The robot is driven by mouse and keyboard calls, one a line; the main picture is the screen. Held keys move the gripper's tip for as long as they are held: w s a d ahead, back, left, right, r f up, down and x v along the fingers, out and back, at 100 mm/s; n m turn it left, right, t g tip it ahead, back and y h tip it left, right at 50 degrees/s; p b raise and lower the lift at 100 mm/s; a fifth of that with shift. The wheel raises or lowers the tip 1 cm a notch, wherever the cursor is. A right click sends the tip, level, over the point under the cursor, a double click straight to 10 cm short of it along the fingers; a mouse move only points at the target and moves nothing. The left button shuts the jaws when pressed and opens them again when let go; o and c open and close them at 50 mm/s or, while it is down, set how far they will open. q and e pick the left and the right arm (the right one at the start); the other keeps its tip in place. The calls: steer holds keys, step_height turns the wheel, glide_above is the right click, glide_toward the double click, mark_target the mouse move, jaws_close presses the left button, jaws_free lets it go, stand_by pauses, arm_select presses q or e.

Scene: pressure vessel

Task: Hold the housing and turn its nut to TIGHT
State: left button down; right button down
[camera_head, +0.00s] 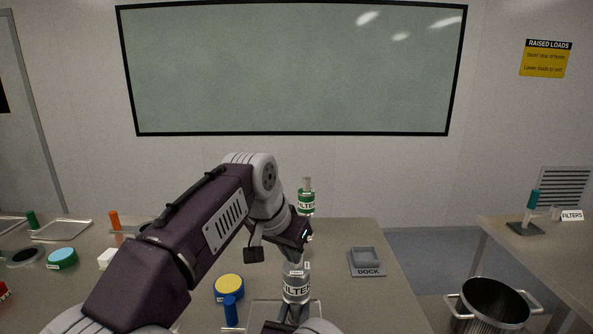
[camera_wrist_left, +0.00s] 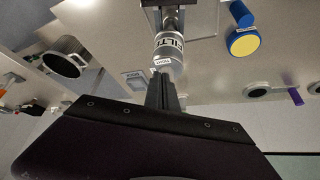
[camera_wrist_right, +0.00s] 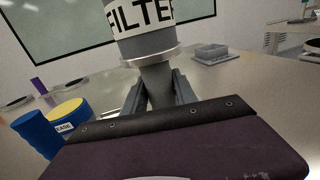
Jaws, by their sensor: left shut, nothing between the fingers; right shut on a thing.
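The housing, a grey cylinder lettered FILTER (camera_head: 296,288), stands upright in front of me and also shows in the left wrist view (camera_wrist_left: 168,58). My right gripper (camera_wrist_right: 160,92) is shut on the narrow grey part below its flange, in the right wrist view. My left gripper (camera_wrist_left: 162,88) is shut and empty, its fingers pointing down at the top of the housing. I cannot tell whether they touch it. The nut is not clearly visible, hidden around the fingers. A small white label (camera_wrist_left: 160,62) sits near the housing's top; its word is too small to read.
A green FILTER container (camera_head: 306,203) stands behind. A grey dock (camera_head: 367,262) lies to the right on the table, with free room around it. A yellow-topped blue container (camera_head: 229,288) and a blue cylinder (camera_head: 231,312) stand close left. A large pot (camera_head: 490,304) is at the lower right.

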arm_select(q)
steer(key=shift+w+a, duration=0.2)
steer(key=shift+a, duration=0.1)
stand_by(0.4)
steer(key=shift+w+a, duration=0.35)
steer(key=shift+a, duration=0.3)
steer(key=shift+w+a, duration=0.15)
steer(key=shift+w, duration=0.05)
step_height(320, 180, up, 6)
steer(key=shift+s+a, duration=0.25)
steer(key=shift+s, duration=0.05)
stand_by(0.6)
